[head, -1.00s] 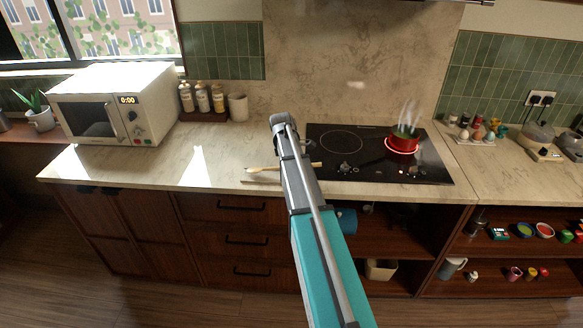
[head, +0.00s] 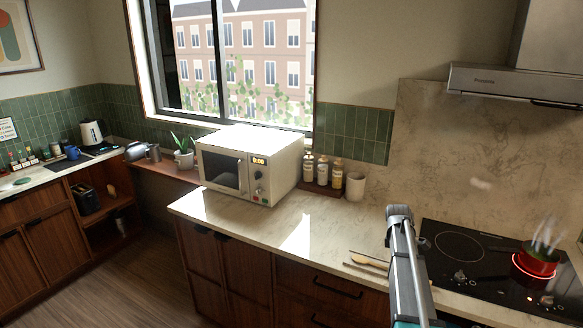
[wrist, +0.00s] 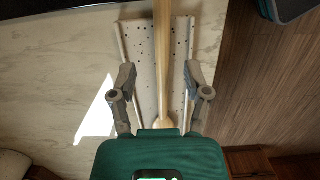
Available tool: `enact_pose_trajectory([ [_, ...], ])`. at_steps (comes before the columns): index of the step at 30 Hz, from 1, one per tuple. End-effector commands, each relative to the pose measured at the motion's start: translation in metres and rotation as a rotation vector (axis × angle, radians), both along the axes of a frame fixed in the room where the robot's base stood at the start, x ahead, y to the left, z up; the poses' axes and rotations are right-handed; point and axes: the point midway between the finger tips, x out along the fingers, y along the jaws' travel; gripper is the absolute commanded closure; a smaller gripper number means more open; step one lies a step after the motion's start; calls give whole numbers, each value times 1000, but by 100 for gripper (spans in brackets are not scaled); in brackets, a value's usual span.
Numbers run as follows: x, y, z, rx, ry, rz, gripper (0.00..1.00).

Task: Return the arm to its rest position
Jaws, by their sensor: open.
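My arm (head: 405,265) reaches up from the lower right in the head view, over the counter's front edge beside the cooktop. My gripper (wrist: 160,70) shows in the wrist view with its two grey fingers spread apart and nothing gripped. A wooden utensil (wrist: 165,60) lies below on a speckled, pale rest (wrist: 148,62), seen between the fingers. In the head view the utensil (head: 368,262) lies near the counter edge, just left of my arm. The gripper's fingers cannot be made out in the head view.
A black cooktop (head: 455,275) with a steaming red pot (head: 541,262) on a glowing ring is right of my arm. A white microwave (head: 250,165), bottles (head: 323,172) and a cup (head: 355,187) stand left. The range hood (head: 515,82) hangs above. The counter (head: 290,238) between is clear.

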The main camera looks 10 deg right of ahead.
Motion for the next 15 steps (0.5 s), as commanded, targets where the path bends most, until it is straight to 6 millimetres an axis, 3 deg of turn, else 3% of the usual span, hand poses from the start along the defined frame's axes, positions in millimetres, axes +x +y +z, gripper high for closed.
enact_pose_trajectory([
  [8, -30, 57, -1, 5, -35, -132, 38],
  [15, -79, 136, -1, 20, -85, -364, 38],
])
